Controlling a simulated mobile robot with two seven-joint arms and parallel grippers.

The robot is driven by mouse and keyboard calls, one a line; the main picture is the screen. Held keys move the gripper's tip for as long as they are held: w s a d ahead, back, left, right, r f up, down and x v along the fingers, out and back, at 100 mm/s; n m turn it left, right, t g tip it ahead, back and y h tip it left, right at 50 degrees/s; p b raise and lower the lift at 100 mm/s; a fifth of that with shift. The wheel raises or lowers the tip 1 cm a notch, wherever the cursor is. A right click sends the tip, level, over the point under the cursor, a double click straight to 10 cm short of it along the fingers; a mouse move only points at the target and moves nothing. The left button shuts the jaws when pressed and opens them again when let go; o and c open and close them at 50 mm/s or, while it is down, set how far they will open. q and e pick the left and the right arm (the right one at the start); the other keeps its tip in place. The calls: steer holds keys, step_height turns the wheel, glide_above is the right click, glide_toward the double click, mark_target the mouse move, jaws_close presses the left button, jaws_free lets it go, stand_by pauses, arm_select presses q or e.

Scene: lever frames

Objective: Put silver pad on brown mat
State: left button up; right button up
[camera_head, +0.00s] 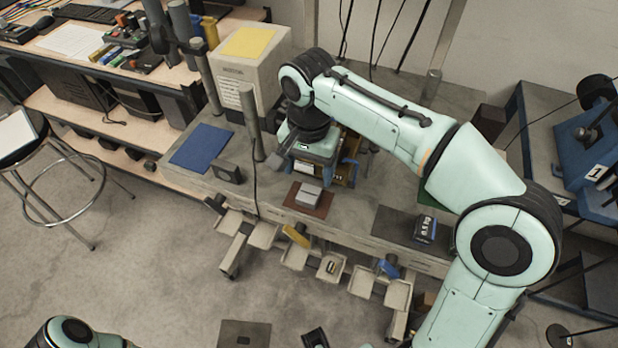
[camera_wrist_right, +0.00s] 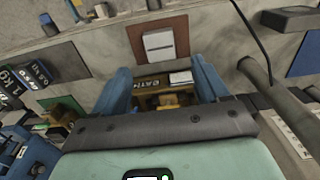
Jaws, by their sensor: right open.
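The silver pad (camera_head: 309,193) is a small light grey block lying on the brown mat (camera_head: 318,212) on the grey workbench. My right gripper (camera_head: 326,172) is just behind the mat, toward the wall. Its blue fingers are apart in the right wrist view (camera_wrist_right: 162,82), with no pad between them. The pad is beyond the fingertips and apart from them. My left gripper is out of view; only part of its arm shows at the bottom left.
A box with lettering (camera_wrist_right: 152,84) stands under my right gripper. A blue mat (camera_head: 201,146) and a small dark block (camera_head: 228,172) lie to the left. Small trays (camera_head: 330,266) hang along the front edge.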

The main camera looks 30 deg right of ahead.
step_height(320, 180, up, 5)
steer(key=shift+f+p, duration=0.15)
steer(key=shift+p, duration=0.3)
steer(key=shift+f, duration=0.1)
